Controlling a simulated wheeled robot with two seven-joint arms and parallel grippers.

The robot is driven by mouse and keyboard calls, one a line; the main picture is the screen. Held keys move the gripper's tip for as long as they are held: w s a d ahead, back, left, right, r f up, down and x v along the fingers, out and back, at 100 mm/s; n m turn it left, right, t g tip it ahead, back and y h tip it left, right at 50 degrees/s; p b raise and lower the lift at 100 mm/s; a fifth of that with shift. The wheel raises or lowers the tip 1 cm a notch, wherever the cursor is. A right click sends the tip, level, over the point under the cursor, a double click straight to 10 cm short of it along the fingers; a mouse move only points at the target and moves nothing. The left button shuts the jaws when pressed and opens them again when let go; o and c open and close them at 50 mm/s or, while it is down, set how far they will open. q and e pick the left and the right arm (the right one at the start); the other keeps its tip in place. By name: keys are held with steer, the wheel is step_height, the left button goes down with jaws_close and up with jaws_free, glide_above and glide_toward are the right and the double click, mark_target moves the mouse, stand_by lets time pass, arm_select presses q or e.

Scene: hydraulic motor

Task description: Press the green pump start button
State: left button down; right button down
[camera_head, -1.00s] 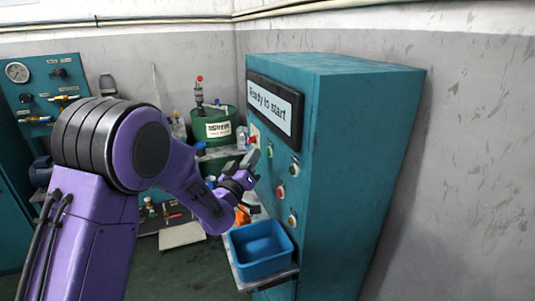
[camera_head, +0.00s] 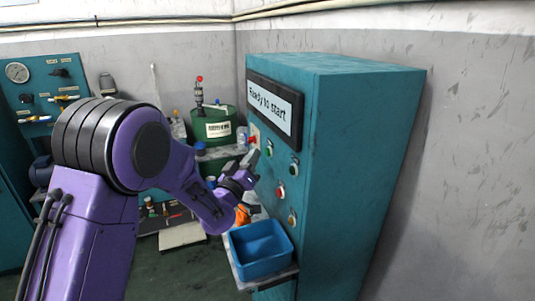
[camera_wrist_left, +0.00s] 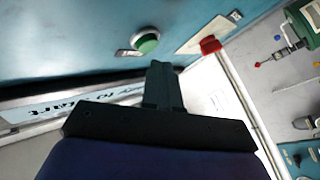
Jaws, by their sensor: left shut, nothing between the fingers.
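The teal cabinet (camera_head: 365,150) carries a screen (camera_head: 273,107) reading "Ready to start" with several buttons below it. Two green buttons show, one (camera_head: 294,168) at the right and one (camera_head: 269,149) nearer the front left edge. A red button (camera_head: 280,190) sits lower. My left gripper (camera_head: 253,158) is shut and empty, close to the panel's left edge. In the left wrist view, a round green button (camera_wrist_left: 147,42) sits just beyond the tips of the shut left fingers (camera_wrist_left: 162,68), slightly to their left. I cannot tell whether they touch. My right gripper is out of view.
A red switch (camera_wrist_left: 210,45) on a pale plate is right of the fingertips in the wrist view. A blue bin (camera_head: 260,248) stands on a shelf below the panel. A green drum (camera_head: 214,128) and a gauge board (camera_head: 60,85) are behind.

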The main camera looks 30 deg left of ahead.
arm_select(q)
steer(key=shift+w+d, duration=0.1)
steer(key=shift+w+d, duration=0.2)
steer(key=shift+w, duration=0.05)
steer(key=shift+w+d, duration=0.25)
stand_by(0.9)
steer(key=shift+s+a, duration=0.55)
steer(key=shift+s, duration=0.05)
steer(key=s+a+b, duration=0.1)
steer(key=s+a, duration=0.2)
steer(key=shift+s+a, duration=0.1)
steer(key=shift+s, duration=0.3)
stand_by(0.8)
